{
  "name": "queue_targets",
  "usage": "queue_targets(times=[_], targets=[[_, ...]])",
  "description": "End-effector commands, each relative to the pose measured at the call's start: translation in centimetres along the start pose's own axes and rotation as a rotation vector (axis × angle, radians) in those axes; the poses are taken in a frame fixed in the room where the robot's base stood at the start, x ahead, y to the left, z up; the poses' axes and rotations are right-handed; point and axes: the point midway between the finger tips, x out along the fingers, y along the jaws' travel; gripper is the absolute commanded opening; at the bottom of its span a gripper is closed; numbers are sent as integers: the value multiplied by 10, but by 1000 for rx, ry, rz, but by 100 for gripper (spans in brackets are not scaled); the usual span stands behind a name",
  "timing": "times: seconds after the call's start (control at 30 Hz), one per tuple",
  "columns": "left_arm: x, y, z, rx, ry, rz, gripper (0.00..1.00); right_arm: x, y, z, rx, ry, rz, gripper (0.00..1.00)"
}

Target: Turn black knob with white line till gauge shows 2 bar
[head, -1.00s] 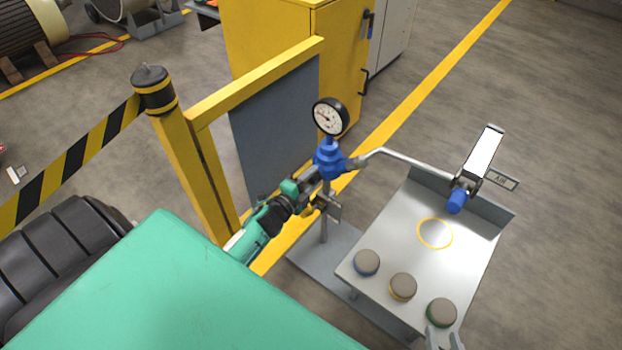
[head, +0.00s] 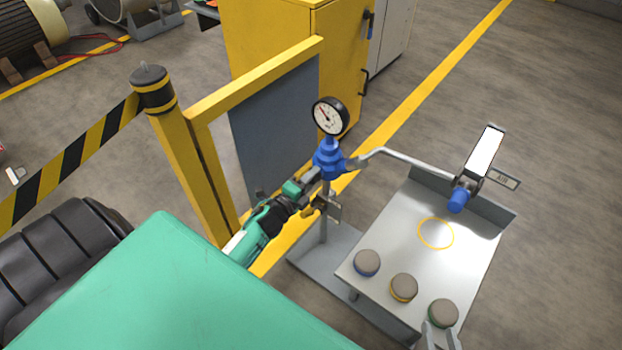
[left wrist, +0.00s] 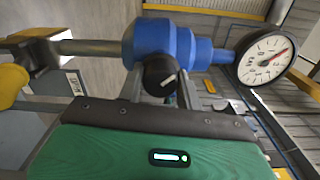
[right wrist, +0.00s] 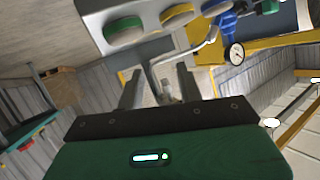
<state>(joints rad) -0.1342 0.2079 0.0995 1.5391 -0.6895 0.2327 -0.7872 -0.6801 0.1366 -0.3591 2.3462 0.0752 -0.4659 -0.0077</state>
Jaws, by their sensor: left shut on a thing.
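The black knob with its white line (left wrist: 160,76) sits on the blue regulator body (left wrist: 168,45). My left gripper (left wrist: 160,88) is shut on this knob, with one finger on each side. The white line runs at a slant. In the head view the left gripper (head: 314,182) reaches the blue regulator (head: 327,160), and the knob is hidden there. The round white gauge (head: 330,116) stands above the regulator, its needle pointing up and left; its numbers are too small to read. My right gripper (right wrist: 158,85) is open and empty near the metal table.
The metal table (head: 385,262) carries blue, yellow and green-ringed buttons (head: 443,312); the right gripper is close to the green one. A pipe (head: 405,157) runs from the regulator to a blue-ended fitting (head: 458,200). A yellow-framed panel (head: 275,120) stands behind the left arm.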

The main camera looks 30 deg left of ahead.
Motion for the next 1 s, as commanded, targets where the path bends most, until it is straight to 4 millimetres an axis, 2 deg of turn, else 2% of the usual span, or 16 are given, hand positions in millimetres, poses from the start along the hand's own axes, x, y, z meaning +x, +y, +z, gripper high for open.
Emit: queue_targets(times=[0.03,0.07,0.13,0.17,0.43,0.57,0.77,1.0], targets=[[0,1,-1,-1,1,2,13,0,0,0,0,-2,0,36],[0,1,-1,-1,1,2,41,0,0,1,0,-2,0,36],[0,1,-1,-2,1,2,55,0,0,1,0,-4,0,36],[0,1,-1,-1,1,2,57,0,0,1,0,-4,1,36],[-1,0,0,-1,0,1,57,0,2,1,-1,-5,3,36],[-8,1,0,-2,1,2,57,-1,2,2,-2,-13,5,36],[-40,0,0,-2,0,3,57,-3,8,3,-10,-62,18,36],[-90,1,-1,-3,0,4,57,-6,14,4,-16,-117,35,36]])
